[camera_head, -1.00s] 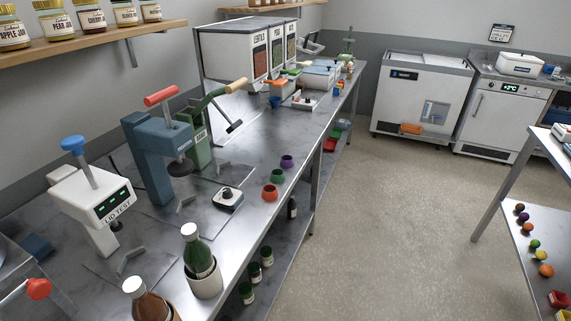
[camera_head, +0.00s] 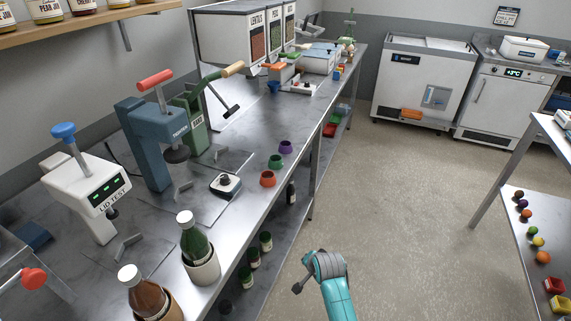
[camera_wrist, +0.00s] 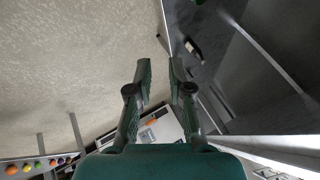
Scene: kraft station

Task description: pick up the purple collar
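The purple collar (camera_head: 285,147) is a small ring-shaped piece on the steel counter, near its front edge in the head view. A green collar (camera_head: 275,161) and an orange-red collar (camera_head: 268,179) stand in a row with it, nearer to me. My arm shows at the bottom of the head view, over the floor to the right of the counter and well apart from the collar. My gripper (camera_wrist: 160,75) is open and empty in the wrist view, with its two fingers apart. The purple collar cannot be made out in the wrist view.
The steel counter (camera_head: 225,254) carries a blue press (camera_head: 147,135), a white lid tester (camera_head: 88,196), a small black-and-white device (camera_head: 225,186) and bottles in cups (camera_head: 200,262). Bottles stand on the shelf below. The floor (camera_head: 400,220) to the right is clear.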

